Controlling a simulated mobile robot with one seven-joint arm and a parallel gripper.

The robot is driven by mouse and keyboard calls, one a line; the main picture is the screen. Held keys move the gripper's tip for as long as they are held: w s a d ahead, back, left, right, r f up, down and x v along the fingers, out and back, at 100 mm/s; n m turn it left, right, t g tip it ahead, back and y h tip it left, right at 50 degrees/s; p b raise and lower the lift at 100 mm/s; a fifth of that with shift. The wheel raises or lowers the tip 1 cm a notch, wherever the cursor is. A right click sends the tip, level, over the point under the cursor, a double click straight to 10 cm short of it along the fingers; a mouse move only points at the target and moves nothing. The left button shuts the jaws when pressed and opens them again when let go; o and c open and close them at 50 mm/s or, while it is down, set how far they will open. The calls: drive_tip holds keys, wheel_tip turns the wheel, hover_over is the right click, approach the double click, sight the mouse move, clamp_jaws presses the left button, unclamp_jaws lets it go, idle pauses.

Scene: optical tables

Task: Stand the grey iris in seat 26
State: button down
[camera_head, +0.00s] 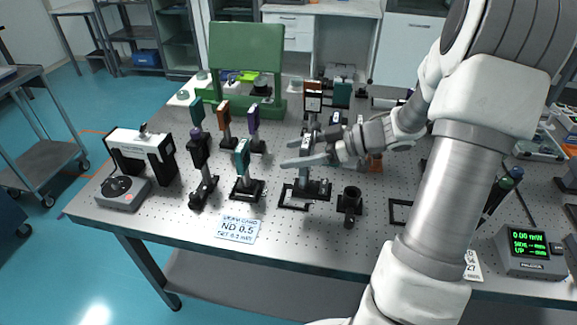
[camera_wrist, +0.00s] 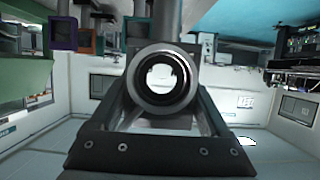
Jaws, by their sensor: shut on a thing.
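The grey iris shows in the wrist view as a dark round ring (camera_wrist: 163,78) with a bright opening, held between the fingers of my gripper (camera_wrist: 165,120). In the head view my gripper (camera_head: 308,160) is shut on its mount, above a dark base (camera_head: 314,187) near the middle of the table. A black square seat outline (camera_head: 294,206) lies on the table at the front left of that base. I cannot tell whether the base touches the table. Seat number 26 is not readable on any outline.
A teal-topped mount (camera_head: 242,158) stands to the left and a short black post holder (camera_head: 350,201) to the right. Another outline (camera_head: 399,212) lies further right. A card marked ND 0.5 (camera_head: 239,229) lies in front. A green panel (camera_head: 246,47) and a power meter (camera_head: 531,250) flank the area.

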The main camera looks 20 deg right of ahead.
drive_tip(key=w+f+b, duration=0.1)
drive_tip(key=w+f, duration=0.5)
drive_tip(key=f, duration=0.1)
drive_tip(key=shift+d+f, duration=0.2)
drive_tip(key=shift+f, duration=0.2)
unclamp_jaws()
drive_tip(key=v, duration=1.2)
drive_tip(key=shift+s+p, duration=0.15)
drive_tip(key=shift+p, duration=0.3)
